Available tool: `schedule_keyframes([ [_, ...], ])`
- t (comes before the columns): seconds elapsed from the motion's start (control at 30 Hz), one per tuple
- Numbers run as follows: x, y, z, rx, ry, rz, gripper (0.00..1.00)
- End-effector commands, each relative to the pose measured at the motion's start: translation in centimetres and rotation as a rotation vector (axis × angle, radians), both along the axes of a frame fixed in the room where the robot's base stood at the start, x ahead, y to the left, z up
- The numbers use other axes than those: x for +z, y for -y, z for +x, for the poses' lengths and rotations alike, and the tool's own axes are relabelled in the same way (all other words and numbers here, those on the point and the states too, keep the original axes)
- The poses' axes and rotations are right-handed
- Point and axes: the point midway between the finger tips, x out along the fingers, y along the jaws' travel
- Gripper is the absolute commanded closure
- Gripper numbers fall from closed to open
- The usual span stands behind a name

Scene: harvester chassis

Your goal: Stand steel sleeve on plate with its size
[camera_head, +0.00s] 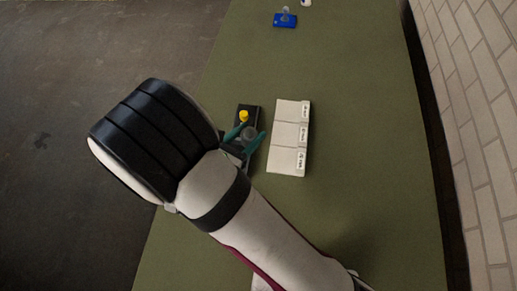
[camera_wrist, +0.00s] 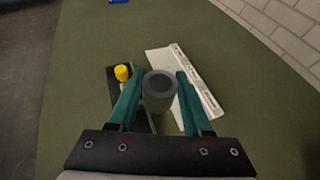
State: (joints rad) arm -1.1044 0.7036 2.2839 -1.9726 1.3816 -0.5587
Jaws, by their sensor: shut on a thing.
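A grey steel sleeve (camera_wrist: 159,92) stands upright between the teal fingers of my gripper (camera_wrist: 155,90) in the wrist view, its round open top facing the camera. My gripper is shut on it. In the head view the sleeve (camera_head: 249,133) shows between the fingertips, partly hidden by my gripper (camera_head: 245,140). The label text is too small to read. The plate also shows in the wrist view (camera_wrist: 200,88), partly hidden behind the right finger.
A dark tray (camera_head: 255,112) holding a yellow cylinder (camera_head: 243,116) lies beside the sleeve, partly hidden by my arm. A blue block (camera_head: 285,20) with a pale upright piece sits far off at the top. The green table is clear right of the plate, with a brick wall beyond.

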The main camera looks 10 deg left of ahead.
Motion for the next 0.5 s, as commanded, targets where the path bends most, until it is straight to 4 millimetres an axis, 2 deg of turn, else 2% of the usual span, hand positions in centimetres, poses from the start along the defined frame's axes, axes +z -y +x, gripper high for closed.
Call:
schedule_keyframes([
  [0.1, -0.8, 4.1, 0.9, -0.137, -0.001, -0.003, 1.00],
  [0.23, -1.5, 7.7, 1.3, -0.262, 0.001, -0.004, 1.00],
  [0.33, -3.5, 8.7, 1.3, -0.299, 0.000, -0.006, 1.00],
  [0.5, -7.0, 8.8, 1.2, -0.299, 0.000, -0.006, 1.00],
])
